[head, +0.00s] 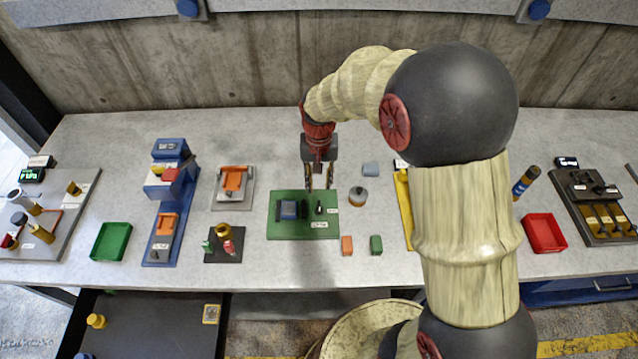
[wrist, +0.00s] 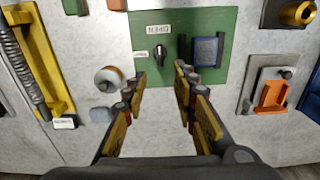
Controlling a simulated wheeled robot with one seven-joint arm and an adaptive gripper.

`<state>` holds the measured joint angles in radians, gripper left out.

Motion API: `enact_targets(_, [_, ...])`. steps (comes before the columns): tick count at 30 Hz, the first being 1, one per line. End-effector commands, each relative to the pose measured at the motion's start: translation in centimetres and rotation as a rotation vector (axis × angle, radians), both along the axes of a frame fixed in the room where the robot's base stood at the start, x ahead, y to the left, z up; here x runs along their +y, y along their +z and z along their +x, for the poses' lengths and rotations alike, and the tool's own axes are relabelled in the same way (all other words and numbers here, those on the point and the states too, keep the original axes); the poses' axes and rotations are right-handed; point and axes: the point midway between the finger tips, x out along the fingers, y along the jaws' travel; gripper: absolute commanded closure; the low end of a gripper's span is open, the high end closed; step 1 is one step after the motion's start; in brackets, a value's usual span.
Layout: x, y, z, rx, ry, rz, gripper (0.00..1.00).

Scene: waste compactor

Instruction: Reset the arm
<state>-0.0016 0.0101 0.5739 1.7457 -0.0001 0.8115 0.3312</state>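My arm reaches over the grey table, and my gripper (head: 320,186) hangs near the back edge of the green panel (head: 285,228). In the wrist view my gripper (wrist: 160,82) has its two yellow-padded fingers apart with nothing between them. The green panel also shows in the wrist view (wrist: 215,30), ahead of the fingertips. It carries a black knob (wrist: 158,54) with an "OPEN" label and a blue block-like part (wrist: 207,51). The gripper appears to be above the table, not touching anything.
Around it are a round-knobbed grey part (head: 358,196), orange (head: 347,245) and green (head: 376,245) blocks, and an orange-topped device (head: 233,184). Green (head: 111,241) and red (head: 544,233) trays sit farther out. A yellow strip fixture (head: 403,205) is partly behind my arm. A dark drawer (head: 150,325) stands open in front.

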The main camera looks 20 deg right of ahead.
Motion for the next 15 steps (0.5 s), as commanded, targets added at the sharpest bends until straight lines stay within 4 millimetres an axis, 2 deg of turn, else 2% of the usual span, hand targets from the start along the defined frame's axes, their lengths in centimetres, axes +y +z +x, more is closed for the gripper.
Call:
enact_targets(11, [0.00, -0.04, 0.00, 0.000, 0.001, 0.000, 0.72])
enact_targets(15, [0.00, -0.19, -0.44, 0.013, 0.050, 0.000, 0.72])
